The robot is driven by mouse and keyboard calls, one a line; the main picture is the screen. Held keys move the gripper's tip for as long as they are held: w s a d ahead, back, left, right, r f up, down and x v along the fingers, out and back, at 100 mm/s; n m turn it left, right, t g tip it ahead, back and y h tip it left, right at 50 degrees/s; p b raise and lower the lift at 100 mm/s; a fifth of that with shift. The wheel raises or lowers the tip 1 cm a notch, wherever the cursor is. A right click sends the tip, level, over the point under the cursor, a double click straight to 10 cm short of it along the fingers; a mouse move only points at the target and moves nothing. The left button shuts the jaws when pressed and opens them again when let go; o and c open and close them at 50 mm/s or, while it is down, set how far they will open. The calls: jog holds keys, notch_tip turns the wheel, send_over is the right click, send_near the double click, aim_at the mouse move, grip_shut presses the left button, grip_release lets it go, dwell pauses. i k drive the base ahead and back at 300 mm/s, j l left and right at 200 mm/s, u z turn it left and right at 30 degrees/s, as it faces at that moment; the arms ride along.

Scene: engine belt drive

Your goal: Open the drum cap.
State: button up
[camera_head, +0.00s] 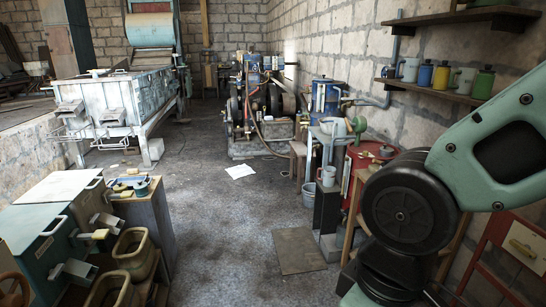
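A red drum (360,176) stands right of centre, partly hidden by my arm and by the bench items in front of it. My arm fills the right side of the picture, in front of the wall. My gripper is out of the picture, so its state and hold are hidden.
An engine with belt wheels (262,100) stands at the back centre. A white-blue tank (105,98) stands at the left, and bins (62,225) at the lower left. A shelf (437,93) holds cans and jugs.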

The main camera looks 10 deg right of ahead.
aim_at(384, 149)
jog(key=i, duration=1.95)
jog(key=i+j+z, duration=0.15)
jog(key=i+z, duration=0.3)
jog(key=i, duration=0.25)
jog(key=i+j+z, duration=0.45)
jog(key=i, duration=0.25)
jog(key=i+j+z, duration=0.4)
jog(key=i+j, duration=0.2)
